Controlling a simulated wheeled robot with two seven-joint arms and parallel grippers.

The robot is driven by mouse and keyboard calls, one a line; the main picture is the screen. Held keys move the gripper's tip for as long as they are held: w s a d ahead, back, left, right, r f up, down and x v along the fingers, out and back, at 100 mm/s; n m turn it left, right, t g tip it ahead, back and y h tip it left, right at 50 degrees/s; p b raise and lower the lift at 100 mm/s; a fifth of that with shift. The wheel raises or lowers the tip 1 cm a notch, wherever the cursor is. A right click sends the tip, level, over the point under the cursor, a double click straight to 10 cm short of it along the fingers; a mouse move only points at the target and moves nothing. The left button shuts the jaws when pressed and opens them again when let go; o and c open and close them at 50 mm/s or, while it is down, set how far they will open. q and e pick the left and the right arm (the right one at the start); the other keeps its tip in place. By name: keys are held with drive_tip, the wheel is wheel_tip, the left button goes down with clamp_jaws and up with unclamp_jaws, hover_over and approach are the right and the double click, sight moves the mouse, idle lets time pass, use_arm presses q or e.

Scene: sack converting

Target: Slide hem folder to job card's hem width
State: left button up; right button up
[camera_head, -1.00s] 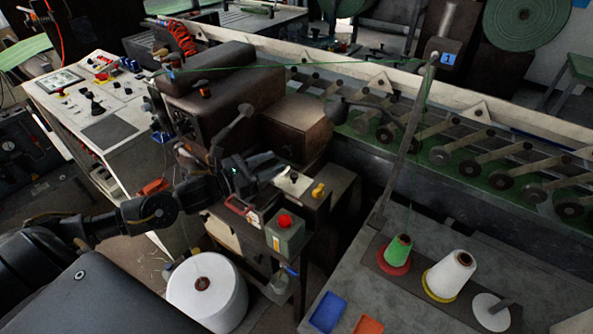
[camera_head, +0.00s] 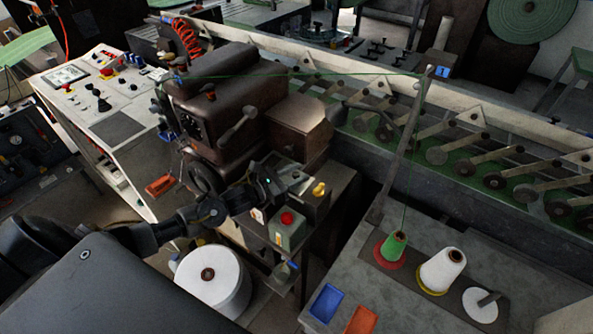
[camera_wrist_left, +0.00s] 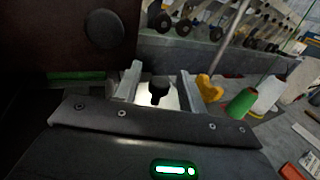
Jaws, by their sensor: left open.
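My left gripper (camera_head: 288,181) is over the small dark stand beside the brown sewing machine head. It is open. In the left wrist view its two fingers (camera_wrist_left: 158,84) stand on either side of a black knob (camera_wrist_left: 158,92) on a bright plate, which looks like the hem folder. I cannot tell whether the fingers touch the knob. In the head view the gripper mostly hides this plate. A yellow knob (camera_head: 319,189) sits just right of the gripper and also shows in the left wrist view (camera_wrist_left: 209,88). I cannot make out a job card or a width scale. My right gripper is not in view.
A green box with a red button (camera_head: 287,218) stands just in front of the gripper. The brown machine head (camera_head: 230,100) rises behind it. A white thread cone (camera_head: 442,270), a green cone (camera_head: 393,246) and a blue tray (camera_head: 326,304) are on the right table.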

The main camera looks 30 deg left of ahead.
use_arm(q)
drive_tip(key=shift+w, duration=0.1)
clamp_jaws()
drive_tip(key=shift+a+f+b, duration=0.15)
drive_tip(key=shift+a+b, duration=0.2)
drive_tip(key=shift+b, duration=0.35)
drive_tip(key=shift+a, duration=0.15)
drive_tip(key=shift+r, duration=0.2)
unclamp_jaws()
